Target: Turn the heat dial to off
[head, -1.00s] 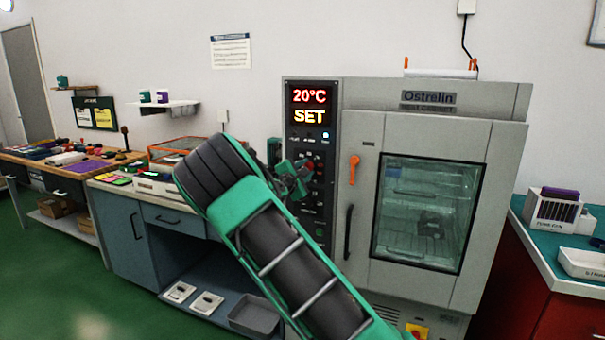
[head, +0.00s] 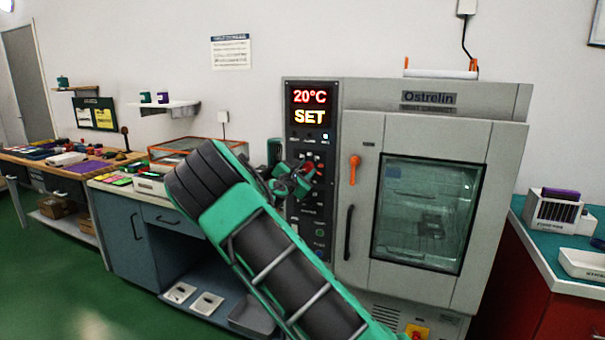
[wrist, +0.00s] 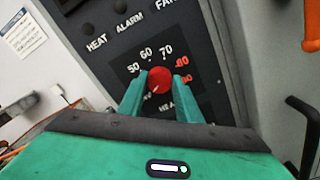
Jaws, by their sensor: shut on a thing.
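The heat dial is a red round knob (wrist: 159,80) in the wrist view, on the oven's dark control panel (wrist: 190,28). Numbers 50, 60, 70 and 80 curve above it, and part of a "HEA" label shows below. A short pale mark shows on the knob's lower left. My gripper (wrist: 160,88) has its green fingers on both sides of the knob, shut on it. In the head view, my gripper (head: 303,182) is at the panel and largely hides the dial. The oven display (head: 310,106) reads 20°C and SET.
The oven door (head: 425,215) is closed, with an orange latch (head: 354,169) and a dark handle (head: 348,232) right of the panel. A blue cabinet (head: 140,235) stands at left and a red cabinet (head: 560,295) at right. Lamps labelled HEAT and ALARM look dark.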

